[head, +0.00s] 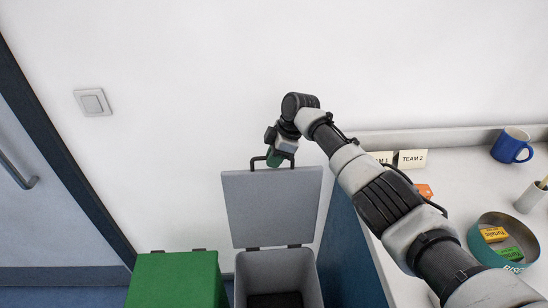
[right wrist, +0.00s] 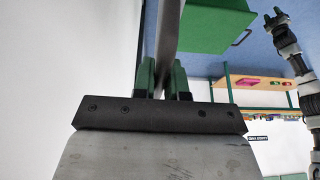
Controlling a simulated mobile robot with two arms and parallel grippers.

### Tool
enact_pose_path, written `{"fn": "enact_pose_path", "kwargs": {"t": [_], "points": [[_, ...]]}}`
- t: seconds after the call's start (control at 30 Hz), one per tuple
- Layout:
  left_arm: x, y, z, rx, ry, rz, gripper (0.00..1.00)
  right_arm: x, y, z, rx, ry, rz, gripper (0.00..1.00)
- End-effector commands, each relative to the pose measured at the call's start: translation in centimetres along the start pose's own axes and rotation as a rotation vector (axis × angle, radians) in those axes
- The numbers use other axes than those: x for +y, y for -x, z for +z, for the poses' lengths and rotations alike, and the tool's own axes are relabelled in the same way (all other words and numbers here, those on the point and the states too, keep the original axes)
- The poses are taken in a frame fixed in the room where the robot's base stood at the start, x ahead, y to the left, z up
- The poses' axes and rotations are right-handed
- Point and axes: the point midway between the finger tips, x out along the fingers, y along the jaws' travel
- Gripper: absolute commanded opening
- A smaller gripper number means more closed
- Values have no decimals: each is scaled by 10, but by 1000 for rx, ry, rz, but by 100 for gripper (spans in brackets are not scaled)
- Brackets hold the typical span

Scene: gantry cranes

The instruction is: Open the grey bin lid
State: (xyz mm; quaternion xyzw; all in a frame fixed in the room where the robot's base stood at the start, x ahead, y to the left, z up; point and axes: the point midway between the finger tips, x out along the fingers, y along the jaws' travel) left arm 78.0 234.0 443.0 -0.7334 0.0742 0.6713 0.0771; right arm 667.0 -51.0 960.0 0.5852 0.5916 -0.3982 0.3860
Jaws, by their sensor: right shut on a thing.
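The grey bin lid (head: 272,210) stands raised and nearly upright at the back of the grey bin (head: 276,268), near the white wall. My right gripper (head: 275,157) is at that edge, shut on the lid. In the right wrist view its green fingertips (right wrist: 163,80) close on either side of a grey strip, the lid (right wrist: 170,40) seen edge-on. My left gripper (right wrist: 275,19) shows small at the upper right of that view, apart from the bins, its fingers spread. The bin's opening is uncovered, with a dark inside.
A green bin (head: 178,280) with its lid down stands left of the grey bin. A blue panel (head: 348,255) and a white counter (head: 400,280) are to the right. The counter holds a blue mug (head: 510,147) and a round tray (head: 475,243). A door is at the left.

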Motion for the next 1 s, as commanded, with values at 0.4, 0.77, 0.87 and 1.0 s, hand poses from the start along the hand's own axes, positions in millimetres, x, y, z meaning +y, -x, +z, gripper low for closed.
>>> {"fn": "enact_pose_path", "kwargs": {"t": [0.4, 0.77, 0.87, 1.0], "points": [[-1, 0, 0, 0, -1, -2, 43, 0, -1, 1, -3, -2, -1, 37], [-2, -4, -2, 3, -1, -3, 43, 1, 33, 2, -2, 0, 3, 37], [-3, -7, -2, 3, -1, -3, 43, 1, 55, 1, -2, -1, 4, 37], [-3, -11, -2, 4, -1, -3, 43, 1, 81, 2, -2, -1, 2, 37]]}}
